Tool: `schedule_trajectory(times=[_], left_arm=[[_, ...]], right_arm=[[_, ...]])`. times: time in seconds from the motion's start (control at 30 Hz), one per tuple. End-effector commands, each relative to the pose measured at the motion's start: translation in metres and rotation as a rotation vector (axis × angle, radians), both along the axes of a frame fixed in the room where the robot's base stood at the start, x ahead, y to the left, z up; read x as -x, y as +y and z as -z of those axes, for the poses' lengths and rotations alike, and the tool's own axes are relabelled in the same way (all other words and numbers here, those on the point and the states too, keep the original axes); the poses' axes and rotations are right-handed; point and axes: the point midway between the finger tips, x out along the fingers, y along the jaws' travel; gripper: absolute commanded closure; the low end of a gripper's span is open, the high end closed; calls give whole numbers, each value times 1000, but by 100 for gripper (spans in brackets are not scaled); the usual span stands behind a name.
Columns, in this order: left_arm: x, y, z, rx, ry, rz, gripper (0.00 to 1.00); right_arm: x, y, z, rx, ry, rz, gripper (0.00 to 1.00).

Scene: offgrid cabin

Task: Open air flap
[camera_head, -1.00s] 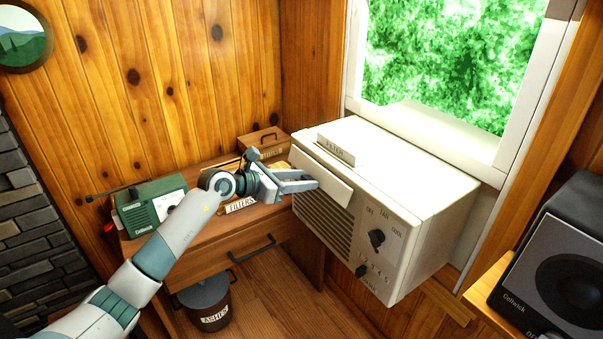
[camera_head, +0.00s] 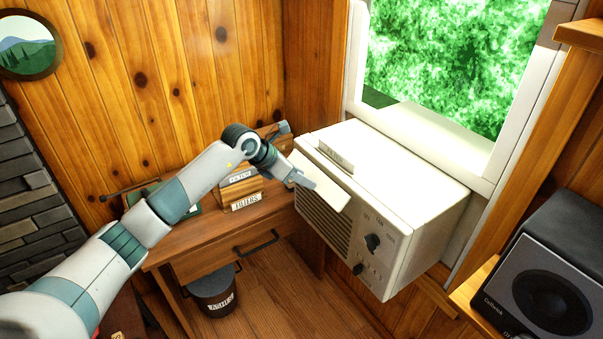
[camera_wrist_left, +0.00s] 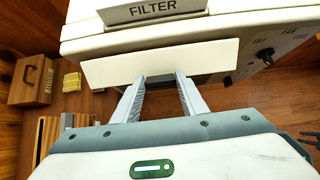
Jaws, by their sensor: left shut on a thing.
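The air flap (camera_head: 331,195) is a cream panel at the top front of the white air conditioner (camera_head: 420,180) below the window. It stands out at a tilt above the dark slatted grille (camera_head: 325,225). In the left wrist view the flap (camera_wrist_left: 165,60) is a wide pale strip. My left gripper (camera_head: 312,185) is shut on the flap at its outer edge. In the left wrist view its two fingers (camera_wrist_left: 166,80) reach the flap's lower edge, and their tips are partly hidden by it. My right gripper is out of view.
A FILTER-labelled piece (camera_head: 336,155) stands on the unit's top. Two knobs (camera_head: 372,242) are on its front. A wooden desk (camera_head: 215,240) with a box marked FILTERS (camera_head: 245,200) stands left. A black speaker (camera_head: 550,285) is at lower right. An ashes bucket (camera_head: 213,295) sits below the desk.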

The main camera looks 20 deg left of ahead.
Motion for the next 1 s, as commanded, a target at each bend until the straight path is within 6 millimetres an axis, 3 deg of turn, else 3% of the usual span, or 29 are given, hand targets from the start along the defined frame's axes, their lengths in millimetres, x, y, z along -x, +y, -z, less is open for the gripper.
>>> schedule_trajectory(times=[0.03,0.27,0.9,0.93,1.0], left_arm=[[-2,0,-9,-25,25,0,83],[-3,-1,-15,-107,133,-1,83],[-3,-2,-16,-147,188,-1,83],[-3,-2,-16,-147,188,-1,54],[-3,-2,-16,-147,189,0,42]], right_arm=[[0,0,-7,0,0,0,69],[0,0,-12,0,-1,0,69],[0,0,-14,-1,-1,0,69],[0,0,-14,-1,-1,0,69],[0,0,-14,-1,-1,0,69]])
